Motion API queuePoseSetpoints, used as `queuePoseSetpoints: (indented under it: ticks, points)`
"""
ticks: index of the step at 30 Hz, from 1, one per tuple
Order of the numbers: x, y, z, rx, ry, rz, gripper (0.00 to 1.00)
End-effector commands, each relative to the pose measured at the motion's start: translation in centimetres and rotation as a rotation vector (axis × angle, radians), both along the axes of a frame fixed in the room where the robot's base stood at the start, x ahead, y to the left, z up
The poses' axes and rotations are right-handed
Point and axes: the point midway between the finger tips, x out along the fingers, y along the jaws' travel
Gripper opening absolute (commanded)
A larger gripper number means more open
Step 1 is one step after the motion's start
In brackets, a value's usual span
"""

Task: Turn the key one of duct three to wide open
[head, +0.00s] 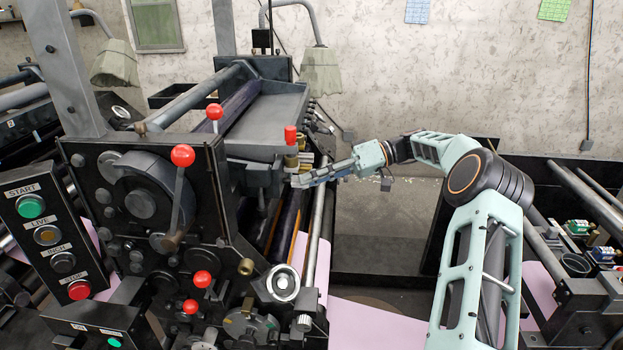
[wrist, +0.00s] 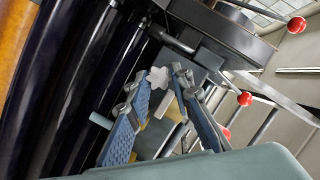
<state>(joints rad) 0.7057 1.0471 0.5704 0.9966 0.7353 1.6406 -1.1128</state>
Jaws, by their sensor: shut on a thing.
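My gripper (head: 297,180) reaches in from the right to the side of the printing press in the head view. In the wrist view its two blue-padded fingers (wrist: 159,79) are closed on a small pale lobed key (wrist: 158,76). The key sits between the fingertips, in front of a grey block on the press. In the head view the fingers cover it. No number or opening mark on the key or duct can be read, so its setting cannot be told.
Dark rollers (wrist: 95,70) run close along the left in the wrist view. A red-topped knob (head: 290,135) stands just above my gripper, and red-balled levers (head: 182,156) stand on the press's side plate. A START/STOP panel (head: 50,235) is at left.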

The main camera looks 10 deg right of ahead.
Motion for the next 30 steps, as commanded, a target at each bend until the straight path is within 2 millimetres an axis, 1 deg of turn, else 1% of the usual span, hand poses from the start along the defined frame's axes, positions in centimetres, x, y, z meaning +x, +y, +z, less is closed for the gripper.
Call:
queuePoseSetpoints:
  ticks: [7,8,12,13,20,23,26,30]
  points:
    - [0.0,0.0,0.1,0.001,0.000,-0.001,0.00]
    - [0.0,0.0,0.1,0.001,0.000,-0.001,0.21]
    - [0.0,0.0,0.1,0.001,0.000,-0.001,0.37]
    - [0.0,0.0,0.0,0.001,0.000,-0.001,0.38]
    - [0.0,0.0,0.0,0.001,-0.001,0.000,0.38]
    - [0.0,-0.4,0.1,0.001,-0.002,-0.002,0.38]
    - [0.1,-1.4,0.3,0.000,-0.002,-0.003,0.38]
    - [0.0,-3.5,0.9,0.000,-0.003,-0.004,0.38]
